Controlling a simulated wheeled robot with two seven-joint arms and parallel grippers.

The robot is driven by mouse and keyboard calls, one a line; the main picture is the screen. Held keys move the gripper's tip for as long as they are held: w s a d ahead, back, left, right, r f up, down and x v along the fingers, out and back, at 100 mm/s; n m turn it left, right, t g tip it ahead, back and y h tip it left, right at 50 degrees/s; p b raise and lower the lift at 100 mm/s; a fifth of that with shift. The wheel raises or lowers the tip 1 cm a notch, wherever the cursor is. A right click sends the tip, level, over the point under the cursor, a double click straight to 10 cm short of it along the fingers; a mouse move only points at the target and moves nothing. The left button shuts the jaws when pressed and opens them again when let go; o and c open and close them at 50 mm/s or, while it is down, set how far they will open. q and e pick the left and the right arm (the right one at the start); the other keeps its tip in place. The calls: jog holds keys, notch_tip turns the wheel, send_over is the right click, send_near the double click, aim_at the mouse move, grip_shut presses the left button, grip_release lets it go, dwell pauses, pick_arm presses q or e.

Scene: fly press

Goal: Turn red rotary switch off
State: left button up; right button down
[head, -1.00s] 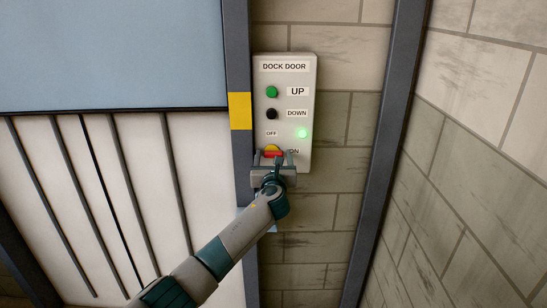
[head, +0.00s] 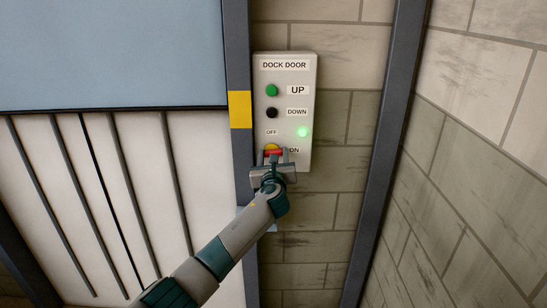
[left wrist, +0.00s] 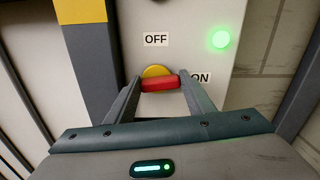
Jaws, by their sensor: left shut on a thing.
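The red rotary switch (head: 273,153) sits on a yellow round base at the bottom of the DOCK DOOR control box (head: 307,72). In the left wrist view the red handle (left wrist: 160,83) lies nearly level, its right end slightly higher and close to the ON label (left wrist: 201,78). The OFF label (left wrist: 156,40) is above it. My left gripper (head: 273,157) is shut on the red handle, with one finger at each end; the fingers (left wrist: 160,92) also show in the left wrist view. My right gripper is not in view.
A green UP button (head: 272,91) and a black DOWN button (head: 272,113) are above the switch. A green lamp (head: 303,132) is lit. A dark door frame (head: 239,60) stands left of the box, and a dark post (head: 385,150) to its right.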

pick_arm(q)
jog(key=shift+a+n+b, duration=0.15)
jog(key=shift+n+b, duration=1.1)
jog(key=shift+n, duration=1.5)
jog(key=shift+a+n+b, duration=0.2)
jog(key=shift+n+b, duration=1.1)
jog(key=shift+n, duration=1.5)
jog(key=shift+a+n+b, duration=0.15)
jog(key=shift+n+b, duration=1.1)
jog(key=shift+n, duration=1.5)
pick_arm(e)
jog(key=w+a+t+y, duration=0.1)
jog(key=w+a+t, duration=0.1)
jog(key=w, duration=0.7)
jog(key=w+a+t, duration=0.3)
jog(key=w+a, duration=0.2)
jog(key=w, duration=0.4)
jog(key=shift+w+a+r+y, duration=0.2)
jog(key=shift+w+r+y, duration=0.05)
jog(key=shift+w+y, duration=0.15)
pick_arm(q)
jog(key=o, duration=1.1)
jog(key=shift+c, duration=0.2)
jog(key=shift+s, duration=0.1)
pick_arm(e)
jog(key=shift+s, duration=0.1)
